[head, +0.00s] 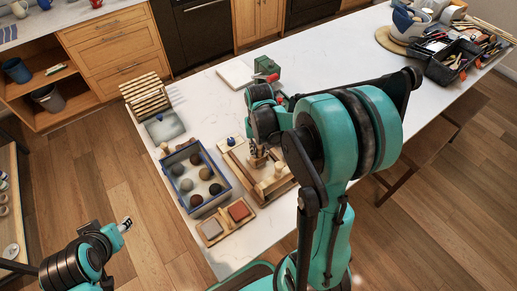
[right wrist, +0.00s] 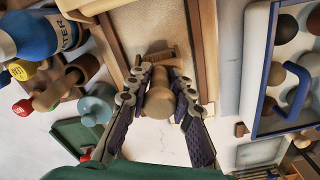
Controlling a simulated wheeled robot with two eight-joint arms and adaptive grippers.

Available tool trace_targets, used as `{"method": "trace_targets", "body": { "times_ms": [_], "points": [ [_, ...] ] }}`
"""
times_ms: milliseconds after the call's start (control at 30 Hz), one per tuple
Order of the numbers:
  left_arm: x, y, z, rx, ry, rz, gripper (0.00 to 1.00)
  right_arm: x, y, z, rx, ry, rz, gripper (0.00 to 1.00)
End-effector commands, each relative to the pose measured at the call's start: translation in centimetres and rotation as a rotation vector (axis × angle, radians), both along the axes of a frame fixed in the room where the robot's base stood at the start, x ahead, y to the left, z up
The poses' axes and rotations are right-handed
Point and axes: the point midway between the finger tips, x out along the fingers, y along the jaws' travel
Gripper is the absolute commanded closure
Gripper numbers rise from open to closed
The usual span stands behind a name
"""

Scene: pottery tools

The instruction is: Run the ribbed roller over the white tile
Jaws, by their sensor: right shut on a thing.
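My right gripper (head: 258,158) is over the wooden frame (head: 284,186) on the white table. In the right wrist view its two fingers (right wrist: 159,97) are shut on a light wooden piece, seemingly the roller (right wrist: 160,74).
A blue-rimmed tray (head: 192,208) of several balls stands left of the frame. A wooden holder with two blocks (head: 226,222) is in front. A slatted rack (head: 145,96) and a white slab (head: 235,74) lie farther back. A blue bottle (right wrist: 35,35) stands near the frame.

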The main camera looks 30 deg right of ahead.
Motion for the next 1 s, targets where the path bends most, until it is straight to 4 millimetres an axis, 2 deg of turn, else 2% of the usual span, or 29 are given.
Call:
{"method": "trace_targets", "body": {
  "times_ms": [267,600,1000],
  "points": [
    [0.0,0.0,0.0,0.0,0.0,0.0,0.6,0.1,0.0,0.0,0.0,0.0,0.0,1.0],
    [0.0,0.0,-0.2,0.0,0.0,0.0,0.6,1.2,0.1,0.0,0.0,0.0,0.0,1.0],
    [0.0,0.0,-0.3,0.0,0.0,0.0,0.6,1.3,0.1,0.0,0.0,0.0,0.0,1.0]
  ]
}}
